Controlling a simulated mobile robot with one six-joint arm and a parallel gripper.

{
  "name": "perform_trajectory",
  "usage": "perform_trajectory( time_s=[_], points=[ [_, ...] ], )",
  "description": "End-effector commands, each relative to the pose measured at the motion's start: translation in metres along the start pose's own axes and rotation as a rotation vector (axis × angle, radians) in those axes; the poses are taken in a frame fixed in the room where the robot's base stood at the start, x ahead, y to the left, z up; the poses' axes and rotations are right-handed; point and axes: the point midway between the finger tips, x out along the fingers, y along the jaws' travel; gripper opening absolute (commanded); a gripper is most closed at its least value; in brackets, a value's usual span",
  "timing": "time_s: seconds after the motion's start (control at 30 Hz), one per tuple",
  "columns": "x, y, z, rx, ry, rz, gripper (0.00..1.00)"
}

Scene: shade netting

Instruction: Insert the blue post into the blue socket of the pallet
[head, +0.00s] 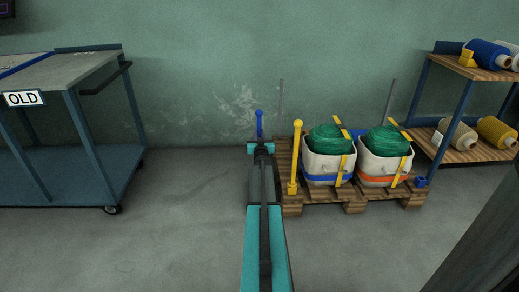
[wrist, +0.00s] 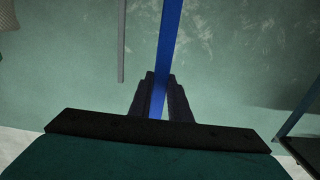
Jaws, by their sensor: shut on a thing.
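The blue post (head: 259,124) stands upright in my gripper (head: 260,147), with its rounded end at the top in the head view. In the wrist view the blue post (wrist: 169,35) runs up between the two dark fingers, which are shut on it. Its lower part is hidden by my arm in the head view. The wooden pallet (head: 292,201) is on the floor to the right of my gripper. The blue socket (head: 421,182) is at the pallet's front right corner and looks empty. The held post is apart from it, well to the left.
A yellow post (head: 295,158) stands at the pallet's front left. Two white crates (head: 327,164) with green netting and yellow straps sit on the pallet. Thin grey rods (head: 388,103) rise at its back. A cart (head: 95,75) is left, a shelf (head: 455,155) right. Floor in front is clear.

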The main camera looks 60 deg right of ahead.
Motion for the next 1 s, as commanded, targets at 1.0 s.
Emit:
perform_trajectory(
  time_s=[1.0],
  points=[
    [0.000,0.000,-0.018,0.000,0.002,0.000,0.00]
  ],
)
